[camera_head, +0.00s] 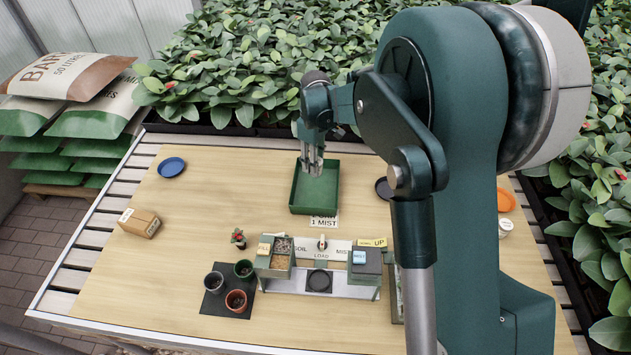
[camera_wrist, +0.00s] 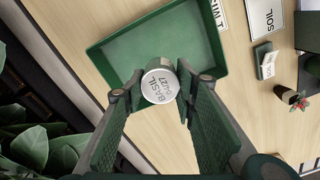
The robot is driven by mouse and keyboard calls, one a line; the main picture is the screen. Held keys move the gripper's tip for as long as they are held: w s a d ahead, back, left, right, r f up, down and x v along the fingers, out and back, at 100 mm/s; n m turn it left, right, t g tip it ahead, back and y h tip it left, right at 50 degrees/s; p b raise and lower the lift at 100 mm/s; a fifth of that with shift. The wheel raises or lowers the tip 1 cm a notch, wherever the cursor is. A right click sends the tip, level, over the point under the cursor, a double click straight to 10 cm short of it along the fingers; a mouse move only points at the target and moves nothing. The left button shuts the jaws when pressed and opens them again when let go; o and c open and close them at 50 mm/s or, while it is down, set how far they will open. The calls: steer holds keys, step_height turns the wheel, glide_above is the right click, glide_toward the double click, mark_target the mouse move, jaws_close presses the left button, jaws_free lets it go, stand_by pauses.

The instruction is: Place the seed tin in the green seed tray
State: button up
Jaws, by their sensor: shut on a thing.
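The seed tin (camera_wrist: 160,87) is a small round tin with a pale lid reading "BASIL 04/27". My gripper (camera_head: 312,168) is shut on it, with one finger on each side of the tin in the wrist view. The green seed tray (camera_head: 316,196) is an open, empty rectangular tray lying on the bench. In the wrist view the tray (camera_wrist: 155,42) lies just beyond the tin, which overlaps its near edge. In the head view my fingers are over the tray's back part. The tin cannot be made out there, and its height above the tray is unclear.
Small pots (camera_head: 236,300) stand front left, a cardboard box (camera_head: 140,222) and blue dish (camera_head: 171,167) further left. Leafy plants line the back.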

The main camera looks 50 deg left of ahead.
steer(key=shift+f+b, duration=0.35)
steer(key=shift+f, duration=2.55)
steer(key=shift+f, duration=1.9)
steer(key=shift+f+b, duration=0.15)
steer(key=shift+b, duration=0.25)
steer(key=o, duration=0.9)
step_height(320, 180, up, 12)
steer(key=shift+r+p, duration=0.2)
steer(key=shift+p, duration=0.75)
